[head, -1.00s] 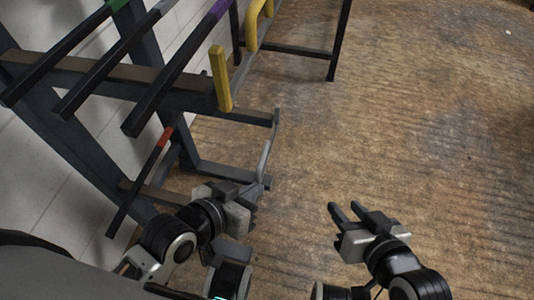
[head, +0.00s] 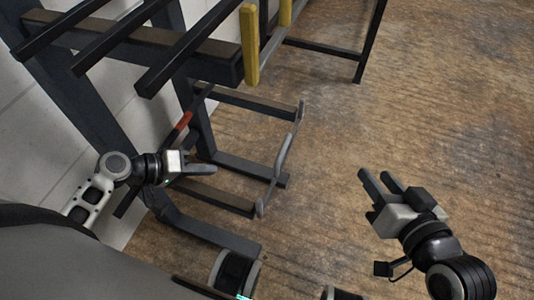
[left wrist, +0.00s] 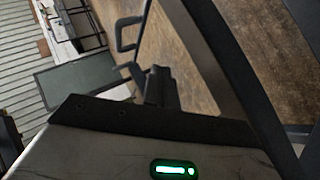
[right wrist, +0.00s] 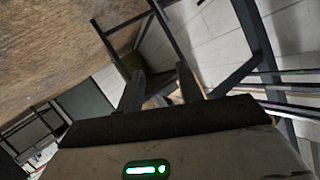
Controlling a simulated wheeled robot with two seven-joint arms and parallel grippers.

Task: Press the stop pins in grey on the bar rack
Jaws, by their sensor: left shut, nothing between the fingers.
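The dark bar rack (head: 190,65) stands against the wall at the left in the head view. A bent grey bar (head: 283,158) runs across the outer ends of its lower arms; I cannot make out separate pins on it. My left gripper (head: 214,169) is shut and empty, left of the grey bar and apart from it, fingers pointing right. Its closed fingers (left wrist: 158,88) show in the left wrist view, with a bent grey piece (left wrist: 128,45) beyond. My right gripper (head: 380,178) is open and empty over the floor, right of the rack; its spread fingers show in the right wrist view (right wrist: 160,92).
Two yellow uprights (head: 250,45) stand at the upper tier's outer edge. A dark bar with a red band (head: 183,122) lies low in the rack, close to my left arm. Longer dark bars stick out above. The wooden floor (head: 450,110) at the right is clear.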

